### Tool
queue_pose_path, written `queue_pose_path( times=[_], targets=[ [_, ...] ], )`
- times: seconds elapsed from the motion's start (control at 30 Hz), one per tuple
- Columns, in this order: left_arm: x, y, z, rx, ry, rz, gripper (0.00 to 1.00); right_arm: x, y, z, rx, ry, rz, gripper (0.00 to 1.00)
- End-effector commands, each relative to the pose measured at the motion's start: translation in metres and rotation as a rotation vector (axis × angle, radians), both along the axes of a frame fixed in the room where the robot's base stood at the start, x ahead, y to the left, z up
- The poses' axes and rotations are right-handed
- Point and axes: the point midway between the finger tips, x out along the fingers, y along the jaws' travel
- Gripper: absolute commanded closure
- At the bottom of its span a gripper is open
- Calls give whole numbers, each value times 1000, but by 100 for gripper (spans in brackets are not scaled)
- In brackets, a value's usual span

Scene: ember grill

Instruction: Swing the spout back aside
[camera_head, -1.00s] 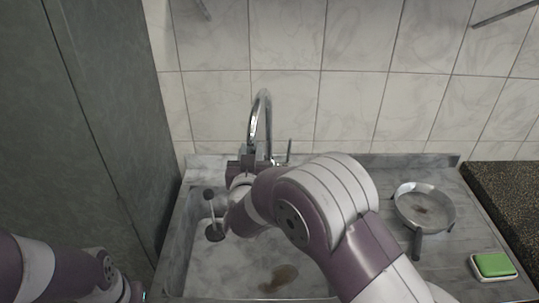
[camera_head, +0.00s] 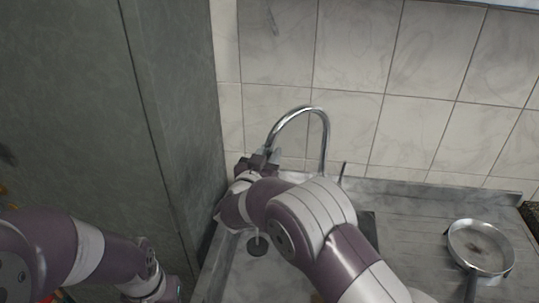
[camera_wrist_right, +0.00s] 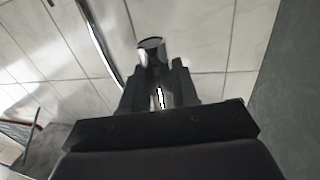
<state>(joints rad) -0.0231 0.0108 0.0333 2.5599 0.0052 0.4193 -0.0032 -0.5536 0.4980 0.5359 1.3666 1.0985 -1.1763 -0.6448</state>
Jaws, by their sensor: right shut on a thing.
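The chrome tap spout (camera_head: 300,112) arches up from behind the sink and curves over to the left in the head view. My right gripper (camera_head: 262,160) is shut on the spout's free end, near the grey cabinet side. In the right wrist view the spout's shiny round end (camera_wrist_right: 152,45) stands between the fingers of my right gripper (camera_wrist_right: 158,85), and the curved pipe runs at upper left. My right arm hides part of the sink and the tap's foot. My left arm shows at lower left, its fingers out of sight.
A tall grey cabinet side (camera_head: 170,120) stands close to the left of my right gripper. The tiled wall (camera_head: 345,75) is behind the tap. A metal pan (camera_head: 480,246) stands on the marble counter (camera_head: 410,215) at right.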

Motion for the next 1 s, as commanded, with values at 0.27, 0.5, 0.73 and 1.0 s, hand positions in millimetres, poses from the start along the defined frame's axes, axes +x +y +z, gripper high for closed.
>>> queue_pose_path(
  times=[0.27,0.5,0.73,1.0],
  targets=[
    [0,0,0,0,0,0,64,0,0,1,-2,0,3,100],
    [0,0,0,0,0,0,64,0,0,1,-2,0,2,68],
    [0,0,0,0,0,0,64,0,0,0,-1,-1,2,53],
    [0,0,-8,0,0,0,64,-22,11,-2,0,-1,5,53]
  ],
)
